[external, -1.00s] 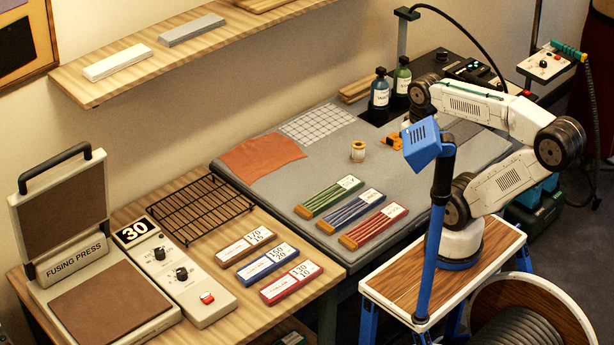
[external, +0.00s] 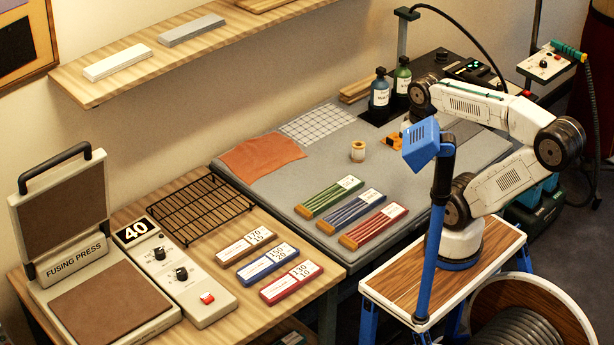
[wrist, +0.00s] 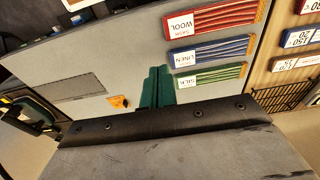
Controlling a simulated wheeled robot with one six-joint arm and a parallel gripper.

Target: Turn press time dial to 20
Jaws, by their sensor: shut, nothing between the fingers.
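The fusing press (external: 75,262) stands open at the lower left. Its control panel (external: 206,311) lies beside it, with an upper dial (external: 159,253), a lower dial (external: 181,273) and a red button (external: 207,298). The display (external: 133,230) reads 40. The dial labels are too small to read, so I cannot tell which is the press time dial. My gripper (wrist: 157,72) shows in the wrist view as green fingers, shut and empty over the grey mat. In the external view it is hidden behind the blue box on a post. It is far from the panel.
Three labelled cards (external: 268,261) lie right of the panel, and a black wire rack (external: 201,208) behind it. Fabric bundles (external: 361,204), a thread spool (external: 358,151) and bottles (external: 379,93) stand on the mat table. The blue post (external: 435,240) rises before my arm.

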